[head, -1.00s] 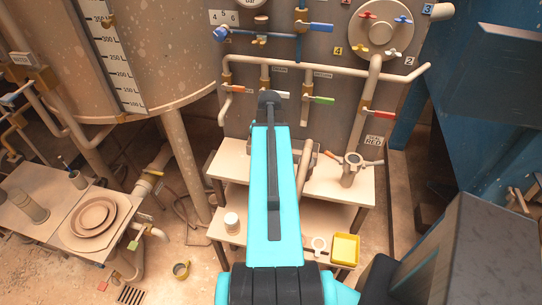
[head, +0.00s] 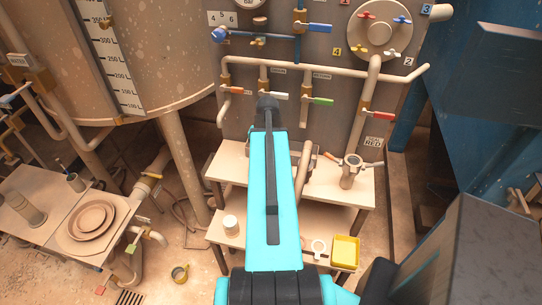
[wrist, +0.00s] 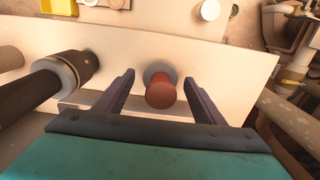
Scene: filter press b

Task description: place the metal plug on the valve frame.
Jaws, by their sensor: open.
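In the wrist view a reddish-brown, round-headed piece with a grey round flange (wrist: 160,92) stands on the pale bench top; it looks like the metal plug. My gripper (wrist: 159,78) is open, with one finger on each side of this piece and visible gaps between. Whether the fingers are at its height is unclear. In the head view my arm hides the gripper and this piece. A short upright pipe fitting with a ring top and side handles (head: 352,163) stands on the bench's right; I cannot tell whether it is the valve frame.
A dark cylinder with a grey collar (wrist: 62,75) lies close left of my gripper in the wrist view. The pale bench (head: 335,187) has a lower shelf with a yellow tray (head: 345,252) and a white cup (head: 231,224). A panel with pipes (head: 330,110) rises behind.

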